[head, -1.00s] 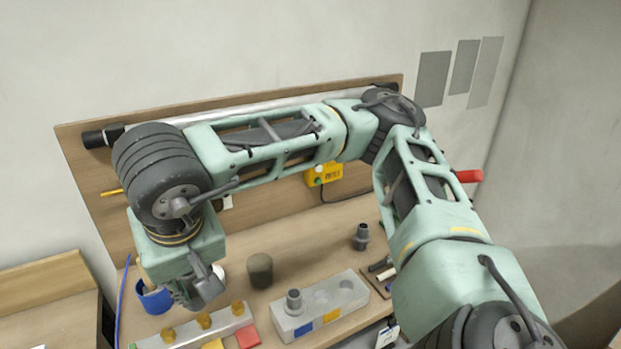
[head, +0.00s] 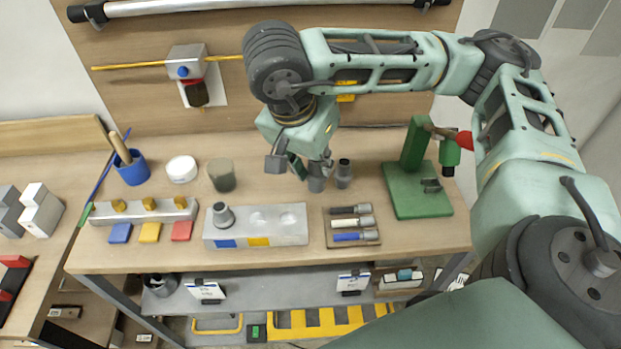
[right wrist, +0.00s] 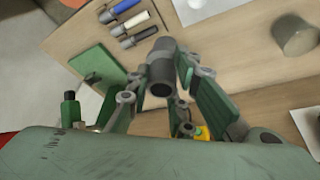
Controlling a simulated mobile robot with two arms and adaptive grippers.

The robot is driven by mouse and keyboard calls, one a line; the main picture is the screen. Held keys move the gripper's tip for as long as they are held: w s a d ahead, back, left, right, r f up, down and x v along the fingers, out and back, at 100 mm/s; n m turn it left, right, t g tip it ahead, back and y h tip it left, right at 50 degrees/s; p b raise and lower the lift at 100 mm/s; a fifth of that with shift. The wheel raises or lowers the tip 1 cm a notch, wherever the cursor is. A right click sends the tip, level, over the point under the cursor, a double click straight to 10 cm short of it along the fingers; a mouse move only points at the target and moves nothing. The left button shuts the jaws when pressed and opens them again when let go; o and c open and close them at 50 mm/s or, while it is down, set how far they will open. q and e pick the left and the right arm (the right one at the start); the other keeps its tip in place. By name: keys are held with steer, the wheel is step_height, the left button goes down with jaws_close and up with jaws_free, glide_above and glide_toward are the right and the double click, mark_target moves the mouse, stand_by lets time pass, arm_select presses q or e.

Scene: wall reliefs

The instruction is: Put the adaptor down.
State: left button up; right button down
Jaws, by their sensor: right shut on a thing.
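My right gripper (head: 305,168) hangs over the back middle of the workbench, right of a dark grey-green cup. It is shut on a grey adaptor (head: 317,182). In the right wrist view the adaptor (right wrist: 161,68) sits between the green fingers (right wrist: 168,88), its dark open end facing the camera. I cannot tell whether its far end touches the bench top (head: 135,255). A similar grey fitting (head: 343,173) stands upright just right of it. Another (head: 222,215) stands in the left place of a pale grey block (head: 285,238). My left gripper is not in view.
A tray of handled tools (head: 352,227) and a green stand (head: 418,192) lie to the right. The grey-green cup (head: 221,176), a white round container (head: 181,169) and a blue cup (head: 132,170) stand to the left. Coloured pieces lie in front.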

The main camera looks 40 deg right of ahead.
steer(key=shift+s+d+f+m+g, duration=0.2)
steer(key=shift+d+f+m, duration=0.1)
steer(key=shift+d+m, duration=0.1)
steer(key=shift+s+d+f+m+g, duration=0.2)
steer(key=shift+d+f+m, duration=0.1)
steer(key=shift+d+m, duration=0.1)
steer(key=shift+d+f+m, duration=0.2)
steer(key=shift+f+m, duration=0.05)
steer(key=shift+m, duration=0.05)
steer(key=w+f+p, duration=0.1)
steer(key=w+f, duration=0.2)
steer(key=w+d+f+p, duration=0.1)
steer(key=w+f, duration=0.2)
steer(key=w, duration=0.1)
steer(key=w+f+p, duration=0.2)
steer(key=w+f, duration=0.2)
steer(key=shift+w+d+f, duration=0.1)
steer(key=shift+w+d, duration=0.05)
steer(key=shift+d, duration=0.25)
steer(key=shift+f, duration=0.25)
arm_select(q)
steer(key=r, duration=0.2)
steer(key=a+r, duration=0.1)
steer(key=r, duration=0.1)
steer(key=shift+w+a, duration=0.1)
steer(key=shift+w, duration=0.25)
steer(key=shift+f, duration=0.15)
arm_select(e)
steer(key=shift+f, duration=0.1)
